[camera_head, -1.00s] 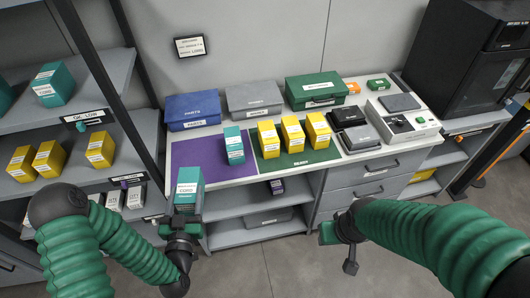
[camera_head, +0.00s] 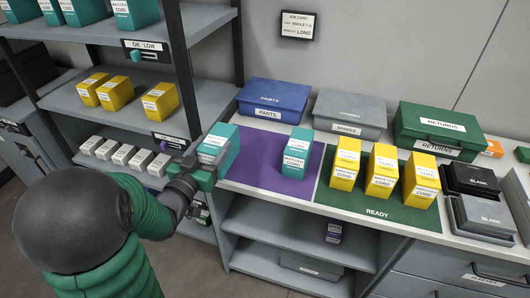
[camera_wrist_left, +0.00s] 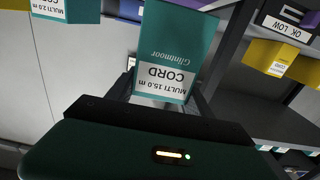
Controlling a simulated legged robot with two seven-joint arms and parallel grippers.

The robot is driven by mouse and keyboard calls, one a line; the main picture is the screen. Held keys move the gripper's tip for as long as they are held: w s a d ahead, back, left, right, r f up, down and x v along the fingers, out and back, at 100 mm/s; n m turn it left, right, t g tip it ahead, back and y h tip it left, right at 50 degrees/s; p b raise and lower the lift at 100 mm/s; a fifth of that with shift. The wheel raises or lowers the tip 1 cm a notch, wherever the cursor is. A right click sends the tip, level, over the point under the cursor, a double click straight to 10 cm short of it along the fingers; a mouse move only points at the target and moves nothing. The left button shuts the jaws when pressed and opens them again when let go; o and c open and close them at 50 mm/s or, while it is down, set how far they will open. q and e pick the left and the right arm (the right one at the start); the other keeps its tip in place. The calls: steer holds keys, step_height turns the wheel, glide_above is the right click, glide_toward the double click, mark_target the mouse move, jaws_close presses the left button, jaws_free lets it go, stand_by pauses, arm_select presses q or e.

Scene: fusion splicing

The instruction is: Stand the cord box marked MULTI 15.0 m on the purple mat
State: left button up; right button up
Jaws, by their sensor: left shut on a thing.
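The teal cord box (camera_head: 224,148) is held in my left gripper (camera_head: 203,172), over the left end of the purple mat (camera_head: 262,152). In the left wrist view, the box's label (camera_wrist_left: 164,80) reads MULTI 15.0 m CORD. The gripper is shut on its near, lower part. I cannot tell whether the box touches the mat. A second teal cord box (camera_head: 294,155) stands upright on the mat's right part, with bare purple between the two. It also shows in the left wrist view (camera_wrist_left: 65,10), marked MULTI with a smaller length. My right gripper is out of view.
Yellow boxes (camera_head: 382,170) stand on the green READY mat (camera_head: 335,200). Blue PARTS (camera_head: 273,97), grey SPARES (camera_head: 350,113) and green RETURNS (camera_head: 440,130) cases line the back. A shelf rack (camera_head: 75,100) with teal, yellow and white boxes stands at left, near my arm.

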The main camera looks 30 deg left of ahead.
mark_target(220, 146)
arm_select(q)
steer(key=shift+w+d+r+p, duration=0.65)
steer(key=shift+d+r+p, duration=0.35)
steer(key=shift+p, duration=0.25)
steer(key=w+d+f+b, duration=0.1)
steer(key=w+d+f, duration=0.1)
steer(key=w, duration=0.2)
steer(key=w+d+f+b, duration=0.1)
steer(key=w+d+f, duration=0.1)
steer(key=w, duration=0.1)
steer(key=w+d+f+b, duration=0.1)
steer(key=w+f, duration=0.1)
steer(key=w, duration=0.2)
steer(key=shift+w+d+f, duration=0.15)
steer(key=shift+w+d, duration=0.15)
steer(key=shift+d, duration=0.1)
steer(key=shift+w, duration=0.1)
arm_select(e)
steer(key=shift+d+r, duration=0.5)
arm_select(q)
steer(key=o, duration=1.7)
steer(key=shift+a+f, duration=0.1)
steer(key=shift+a, duration=0.05)
steer(key=shift+o, duration=0.2)
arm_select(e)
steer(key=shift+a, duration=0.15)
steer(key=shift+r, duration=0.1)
